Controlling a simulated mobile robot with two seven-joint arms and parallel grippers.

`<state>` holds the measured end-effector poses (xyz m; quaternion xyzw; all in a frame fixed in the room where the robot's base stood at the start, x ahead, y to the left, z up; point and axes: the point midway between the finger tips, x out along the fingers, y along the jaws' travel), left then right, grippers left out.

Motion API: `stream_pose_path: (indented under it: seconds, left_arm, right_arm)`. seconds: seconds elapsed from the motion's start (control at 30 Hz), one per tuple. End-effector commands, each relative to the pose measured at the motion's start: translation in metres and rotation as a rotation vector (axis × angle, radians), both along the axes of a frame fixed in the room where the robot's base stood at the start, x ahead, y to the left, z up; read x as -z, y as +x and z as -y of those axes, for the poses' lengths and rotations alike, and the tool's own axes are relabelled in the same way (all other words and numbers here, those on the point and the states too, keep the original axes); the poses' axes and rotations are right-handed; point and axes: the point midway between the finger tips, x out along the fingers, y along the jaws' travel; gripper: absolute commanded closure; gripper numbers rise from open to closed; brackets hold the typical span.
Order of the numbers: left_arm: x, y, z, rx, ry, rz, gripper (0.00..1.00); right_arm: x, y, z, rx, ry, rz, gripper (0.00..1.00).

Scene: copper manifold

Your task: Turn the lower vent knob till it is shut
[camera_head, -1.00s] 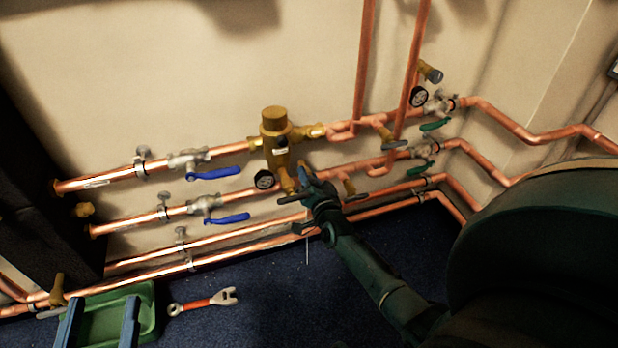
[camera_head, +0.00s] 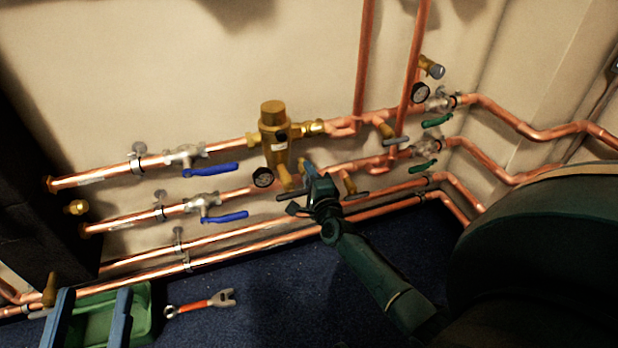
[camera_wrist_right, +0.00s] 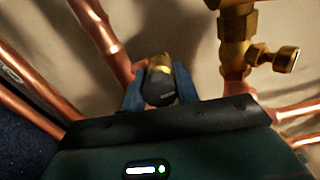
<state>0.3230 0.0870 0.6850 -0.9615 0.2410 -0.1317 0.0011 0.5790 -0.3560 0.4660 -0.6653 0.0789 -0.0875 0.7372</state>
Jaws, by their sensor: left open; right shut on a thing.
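The lower vent knob (camera_wrist_right: 158,90) is a dark round cap on a brass stem, seen in the right wrist view. The blue fingers of my right gripper (camera_wrist_right: 158,78) are closed on it from both sides. In the head view my right gripper (camera_head: 311,172) is at the pipes, just right of the brass mixing valve's lower end, and hides the knob. How far the knob is turned cannot be told. The two blue fingers of my left gripper (camera_head: 93,298) are apart and empty, low at the left.
A green tray (camera_head: 142,310) shows around my left fingers. A red-handled wrench (camera_head: 200,304) lies on the blue floor. Near my right gripper are the brass mixing valve (camera_head: 275,140), a gauge (camera_head: 263,177) and blue lever handles (camera_head: 224,217). Copper pipes run along the wall.

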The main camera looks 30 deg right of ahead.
Motion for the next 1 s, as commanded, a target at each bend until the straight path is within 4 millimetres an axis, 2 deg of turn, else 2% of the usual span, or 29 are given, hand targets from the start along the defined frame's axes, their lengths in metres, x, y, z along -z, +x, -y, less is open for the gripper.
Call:
stream_pose_path:
  seconds: [0.4, 0.87, 0.9, 1.0]
  left_arm:
    - [-0.0102, 0.0048, -0.0035, -0.003, 0.013, 0.075, 0.50]
    - [-0.0107, 0.0065, -0.0035, -0.004, 0.015, 0.082, 0.50]
    - [-0.0107, 0.0065, -0.0035, -0.004, 0.014, 0.081, 0.50]
    - [-0.0106, 0.0066, -0.0034, -0.005, 0.013, 0.081, 0.50]
  right_arm:
    - [-0.0012, 0.0014, -0.0011, -0.003, 0.137, 0.035, 0.92]
    - [-0.0014, 0.0012, -0.0010, -0.002, 0.146, 0.037, 0.92]
    - [-0.0014, 0.0011, -0.0009, -0.002, 0.145, 0.037, 0.66]
    - [-0.0011, 0.0009, -0.0008, -0.002, 0.144, 0.037, 0.58]
